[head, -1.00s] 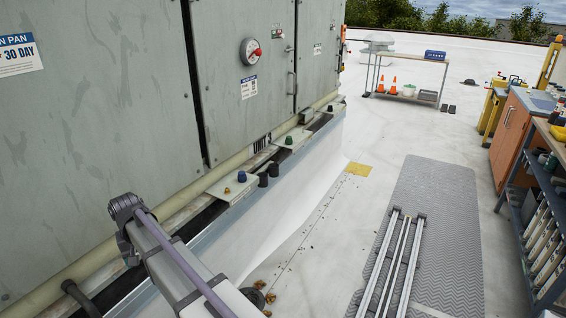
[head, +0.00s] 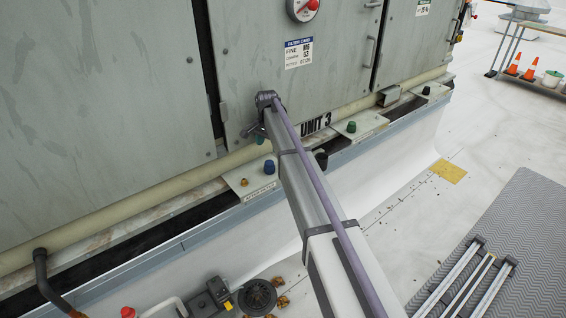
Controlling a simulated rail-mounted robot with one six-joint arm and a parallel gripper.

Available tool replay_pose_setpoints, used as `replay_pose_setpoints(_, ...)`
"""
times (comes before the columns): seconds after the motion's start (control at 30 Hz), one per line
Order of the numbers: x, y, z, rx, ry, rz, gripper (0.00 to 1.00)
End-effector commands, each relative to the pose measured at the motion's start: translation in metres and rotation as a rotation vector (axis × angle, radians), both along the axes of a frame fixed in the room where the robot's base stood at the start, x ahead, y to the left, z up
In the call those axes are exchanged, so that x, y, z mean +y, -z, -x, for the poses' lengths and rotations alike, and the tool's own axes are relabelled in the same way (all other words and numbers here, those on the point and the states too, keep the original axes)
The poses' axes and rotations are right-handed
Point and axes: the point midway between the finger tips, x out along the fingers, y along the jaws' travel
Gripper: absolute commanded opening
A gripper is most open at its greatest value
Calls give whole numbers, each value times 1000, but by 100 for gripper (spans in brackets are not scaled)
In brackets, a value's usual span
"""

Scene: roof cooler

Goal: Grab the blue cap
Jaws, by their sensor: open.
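The blue cap (head: 269,167) stands upright on a pale labelled plate (head: 250,187) on the ledge at the foot of the grey unit, just left of my arm. Nothing touches it. My arm reaches up from the bottom of the head view and its joint (head: 266,100) is in front of the unit's panel, above and beside the cap.
A small brass fitting (head: 244,182) sits left of the cap on the same plate. A bent pipe (head: 42,270) rises at the lower left.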

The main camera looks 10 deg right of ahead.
Motion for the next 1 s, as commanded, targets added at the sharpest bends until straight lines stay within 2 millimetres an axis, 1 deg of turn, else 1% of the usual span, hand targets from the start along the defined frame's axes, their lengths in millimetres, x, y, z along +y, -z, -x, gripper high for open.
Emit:
replay_pose_setpoints(0.17,0,3,0,0,20,0,74)
replay_pose_setpoints(0.27,0,19,0,0,20,0,74)
replay_pose_setpoints(0.4,0,51,1,0,19,0,74)
replay_pose_setpoints(0.43,0,56,1,0,19,0,74)
replay_pose_setpoints(0.5,0,61,1,0,19,0,74)
replay_pose_setpoints(0.6,0,58,1,0,18,0,74)
replay_pose_setpoints(0.67,0,62,1,0,18,0,74)
replay_pose_setpoints(0.9,-3,109,1,0,19,0,74)
replay_pose_setpoints(1.0,-2,112,1,0,18,0,74)
